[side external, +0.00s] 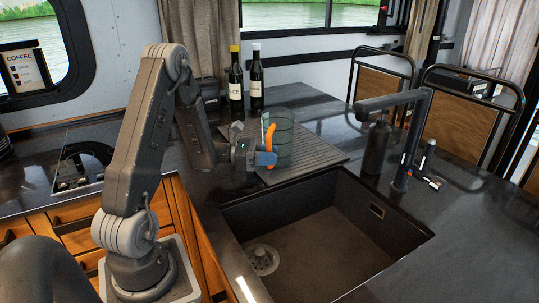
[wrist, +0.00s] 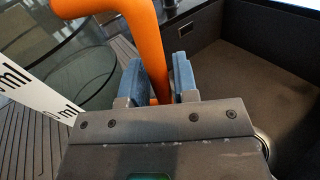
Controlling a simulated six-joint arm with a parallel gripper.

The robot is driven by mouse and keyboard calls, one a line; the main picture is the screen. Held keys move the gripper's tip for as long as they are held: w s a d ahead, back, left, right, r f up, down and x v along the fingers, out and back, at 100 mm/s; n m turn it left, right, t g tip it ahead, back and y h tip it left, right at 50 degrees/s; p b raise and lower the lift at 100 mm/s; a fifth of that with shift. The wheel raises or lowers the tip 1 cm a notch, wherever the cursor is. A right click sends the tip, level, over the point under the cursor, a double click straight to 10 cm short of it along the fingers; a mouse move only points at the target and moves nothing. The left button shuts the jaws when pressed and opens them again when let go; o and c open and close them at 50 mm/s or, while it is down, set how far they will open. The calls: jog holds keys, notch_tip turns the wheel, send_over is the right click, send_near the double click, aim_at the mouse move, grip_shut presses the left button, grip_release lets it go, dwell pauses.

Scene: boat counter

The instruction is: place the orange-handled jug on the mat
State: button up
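The orange-handled jug (side external: 283,138) is clear, greenish and upright, over the left part of the dark ribbed mat (side external: 318,151). Its base appears to be at the mat's surface, but I cannot tell whether it touches. My gripper (side external: 262,158) is at the jug's handle, on the left side. The jug's clear wall and white measuring label (wrist: 36,95) show at the left.
The sink (side external: 325,235) opens just in front of the mat, with a black faucet (side external: 405,140) and a dark cylinder (side external: 376,149) to the right. Two bottles (side external: 246,82) stand behind the mat. A stovetop (side external: 85,165) is at the left. Counter behind the mat's right side is clear.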

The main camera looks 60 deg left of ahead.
jog(key=shift+o, duration=1.2)
jog(key=shift+r, duration=0.15)
